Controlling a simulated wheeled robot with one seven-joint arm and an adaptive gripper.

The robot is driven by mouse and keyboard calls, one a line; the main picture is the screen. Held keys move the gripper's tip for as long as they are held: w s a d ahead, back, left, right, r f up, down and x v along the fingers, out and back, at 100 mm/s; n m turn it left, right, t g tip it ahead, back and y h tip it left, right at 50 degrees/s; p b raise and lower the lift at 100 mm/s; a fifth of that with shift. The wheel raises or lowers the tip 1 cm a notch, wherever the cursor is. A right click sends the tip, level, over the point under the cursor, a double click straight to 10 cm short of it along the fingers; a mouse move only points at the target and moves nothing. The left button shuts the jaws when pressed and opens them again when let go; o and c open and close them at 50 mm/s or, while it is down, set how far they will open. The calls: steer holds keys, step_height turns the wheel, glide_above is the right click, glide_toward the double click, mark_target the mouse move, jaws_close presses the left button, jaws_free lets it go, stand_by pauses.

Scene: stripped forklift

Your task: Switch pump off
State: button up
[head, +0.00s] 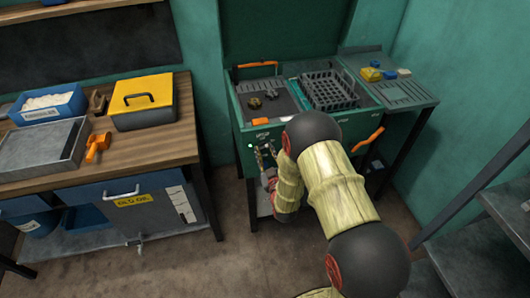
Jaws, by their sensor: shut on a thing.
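The teal parts washer (318,127) stands at the back centre with its lid up. A small dark control panel (262,150) is on the left of its front face, under a small pale label, with a small green light (250,146) beside it. My gripper (266,168) is at this panel, low on the front face. Its jaws are shut on the pump switch there, which is small and mostly hidden by the fingers. The switch's position cannot be read. My arm covers the middle of the washer's front.
A wooden workbench (100,165) at left holds a yellow-lidded toolbox (143,95), a blue bin (48,103), a grey tray (38,147) and an orange tool (97,145). An orange handle (368,139) sticks out at the washer's right. Dark shelves (503,225) stand at right.

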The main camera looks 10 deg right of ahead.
steer(key=c, duration=0.3)
steer(key=shift+n, duration=0.4)
steer(key=n+b, duration=0.2)
steer(key=n, duration=0.3)
steer(key=shift+a+f+n+b, duration=0.1)
steer(key=shift+a+n+b, duration=0.05)
steer(key=shift+n+b, duration=0.2)
steer(key=n+b, duration=0.1)
steer(key=n, duration=0.2)
steer(key=shift+n, duration=0.25)
steer(key=shift+f+n+b, duration=0.1)
steer(key=shift+n+b, duration=0.75)
steer(key=shift+n, duration=1.05)
steer(key=o, duration=1.1)
steer(key=shift+o, duration=0.2)
steer(key=shift+s, duration=0.1)
